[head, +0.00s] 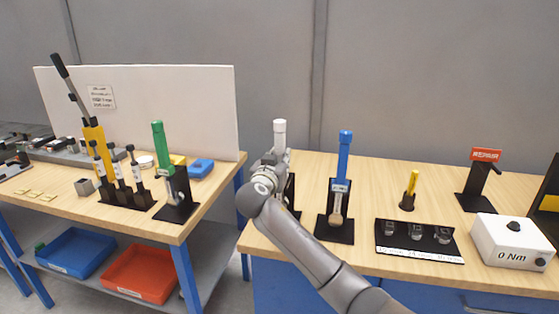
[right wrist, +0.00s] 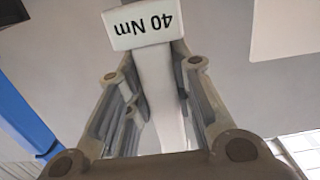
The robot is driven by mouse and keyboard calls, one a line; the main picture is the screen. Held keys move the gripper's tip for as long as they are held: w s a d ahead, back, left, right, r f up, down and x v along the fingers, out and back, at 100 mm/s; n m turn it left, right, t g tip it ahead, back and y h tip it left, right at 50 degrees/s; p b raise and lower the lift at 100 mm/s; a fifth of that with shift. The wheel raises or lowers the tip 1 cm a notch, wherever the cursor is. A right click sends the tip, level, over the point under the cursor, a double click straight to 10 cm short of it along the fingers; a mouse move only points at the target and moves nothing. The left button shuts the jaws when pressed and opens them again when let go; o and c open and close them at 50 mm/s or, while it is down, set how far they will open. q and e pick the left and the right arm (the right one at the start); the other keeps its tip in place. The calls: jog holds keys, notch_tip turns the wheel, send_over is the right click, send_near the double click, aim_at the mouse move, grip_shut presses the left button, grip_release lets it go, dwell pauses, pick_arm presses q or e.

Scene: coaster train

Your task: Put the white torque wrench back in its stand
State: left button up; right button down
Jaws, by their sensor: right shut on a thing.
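The white torque wrench (head: 279,132) is upright at the left end of the right table in the head view. My right gripper (head: 277,160) is shut on it below its white handle. A black stand (head: 291,190) shows partly behind my gripper. My arm hides the wrench's lower end, so I cannot tell whether it sits in the stand. My left gripper is not in view.
A blue wrench (head: 345,160) stands in a black stand just to the right. A green wrench (head: 158,145) stands on the left table. A gap separates the tables. A sockets tray (head: 420,252), a yellow tool (head: 411,185) and a 0 Nm box (head: 512,243) are farther right.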

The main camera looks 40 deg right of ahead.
jog(key=shift+f+b, duration=0.65)
jog(key=shift+b, duration=0.25)
dwell(0.6)
jog(key=c, duration=1.2)
grip_release()
jog(key=shift+s+a, duration=0.1)
jog(key=shift+o, duration=0.2)
jog(key=shift+f, duration=0.3)
jog(key=v, duration=1.2)
jog(key=shift+r, duration=0.15)
